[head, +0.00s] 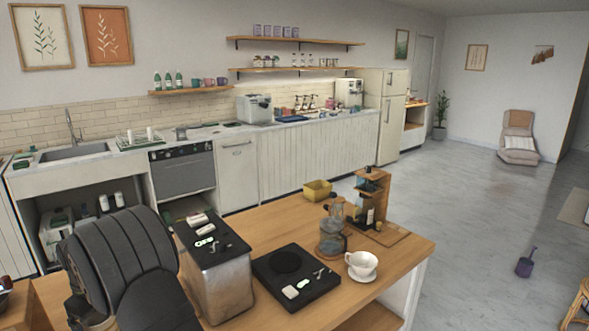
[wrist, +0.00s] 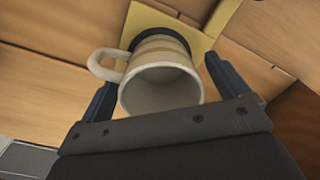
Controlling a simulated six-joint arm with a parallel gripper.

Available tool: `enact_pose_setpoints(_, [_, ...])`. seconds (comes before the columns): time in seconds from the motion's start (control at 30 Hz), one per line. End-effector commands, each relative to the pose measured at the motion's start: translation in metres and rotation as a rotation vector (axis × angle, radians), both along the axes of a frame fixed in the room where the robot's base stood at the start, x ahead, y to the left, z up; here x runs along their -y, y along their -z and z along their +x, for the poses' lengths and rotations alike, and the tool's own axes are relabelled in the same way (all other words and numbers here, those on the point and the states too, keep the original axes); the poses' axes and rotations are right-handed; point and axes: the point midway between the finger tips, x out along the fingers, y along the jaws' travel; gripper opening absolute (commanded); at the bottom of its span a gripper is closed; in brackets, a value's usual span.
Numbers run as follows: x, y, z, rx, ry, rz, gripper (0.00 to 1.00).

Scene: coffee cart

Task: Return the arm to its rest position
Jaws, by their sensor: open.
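In the wrist view, my gripper (wrist: 162,82) is open, with one dark finger on each side of a cream cup (wrist: 135,90). The cup's open mouth faces the camera and its handle points left. Narrow gaps show between the cup and both fingers. Behind the cup are a dark round edge and a yellow square surface (wrist: 146,22). In the head view, my black arm fills the lower left, and my gripper cannot be made out there.
On the wooden cart top (head: 285,222) are a metal box (head: 222,280), a black tray (head: 325,293), a white cup on a saucer (head: 361,265), a glass carafe (head: 331,238), a wooden stand (head: 374,188) and a yellow container (head: 317,190).

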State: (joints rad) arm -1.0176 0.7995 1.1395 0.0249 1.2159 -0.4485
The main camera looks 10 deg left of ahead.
Motion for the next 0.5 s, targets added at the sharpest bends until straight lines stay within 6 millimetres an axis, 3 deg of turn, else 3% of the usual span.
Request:
enact_pose_setpoints(0.03, [-0.001, -0.015, 0.001, 0.004, 0.000, 0.006, 0.93])
enact_pose_setpoints(0.5, [-0.001, -0.110, 0.004, 0.004, -0.002, 0.005, 0.93])
